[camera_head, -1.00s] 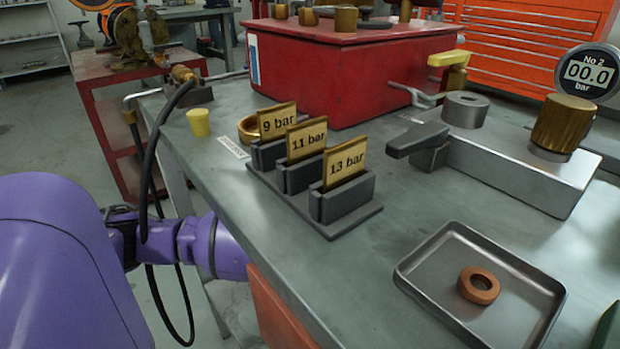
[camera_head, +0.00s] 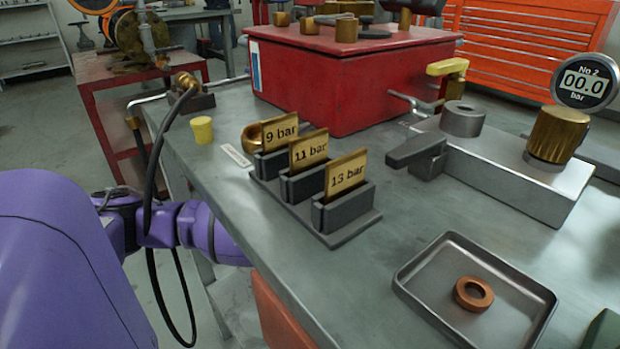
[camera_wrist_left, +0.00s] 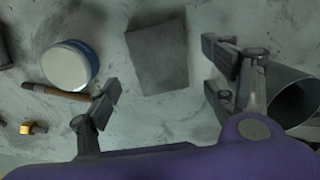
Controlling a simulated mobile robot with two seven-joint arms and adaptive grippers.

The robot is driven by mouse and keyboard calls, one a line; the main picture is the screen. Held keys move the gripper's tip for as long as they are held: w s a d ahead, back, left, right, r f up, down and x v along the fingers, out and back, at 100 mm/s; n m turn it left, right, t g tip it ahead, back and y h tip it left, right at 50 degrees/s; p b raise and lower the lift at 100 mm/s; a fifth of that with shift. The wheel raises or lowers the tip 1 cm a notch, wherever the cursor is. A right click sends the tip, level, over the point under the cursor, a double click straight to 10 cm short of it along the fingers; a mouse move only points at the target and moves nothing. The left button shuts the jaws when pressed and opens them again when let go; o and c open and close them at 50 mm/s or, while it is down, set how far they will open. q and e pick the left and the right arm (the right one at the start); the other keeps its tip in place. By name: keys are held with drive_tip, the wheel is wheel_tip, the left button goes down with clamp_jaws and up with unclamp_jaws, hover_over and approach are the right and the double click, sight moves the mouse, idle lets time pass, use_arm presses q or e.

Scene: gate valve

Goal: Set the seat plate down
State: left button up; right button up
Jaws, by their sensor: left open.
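In the left wrist view, a flat grey square plate (camera_wrist_left: 158,57) lies on a pale mottled surface. It may be the seat plate, but I cannot tell for certain. My left gripper (camera_wrist_left: 163,75) is open, with its two fingers well apart on either side of the plate. No contact with the plate shows. In the head view my left gripper is hidden; only my purple arm shows at the left, beside the bench edge. My right gripper is in neither view.
The wrist view also shows a white-topped round tin (camera_wrist_left: 68,65), a brass piece (camera_wrist_left: 35,128) and a grey cylinder (camera_wrist_left: 297,98). The bench (camera_head: 400,215) carries a plate rack (camera_head: 343,211), a tray (camera_head: 424,299) holding a copper ring (camera_head: 474,293), a metal block (camera_head: 510,180) and a red box (camera_head: 350,75).

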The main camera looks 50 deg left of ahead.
use_arm(q)
wheel_tip(320, 180, up, 4)
drive_tip(key=shift+d+f+p, duration=0.1)
drive_tip(key=shift+f+p, duration=0.15)
drive_tip(key=shift+p, duration=0.25)
drive_tip(key=shift+f, duration=0.1)
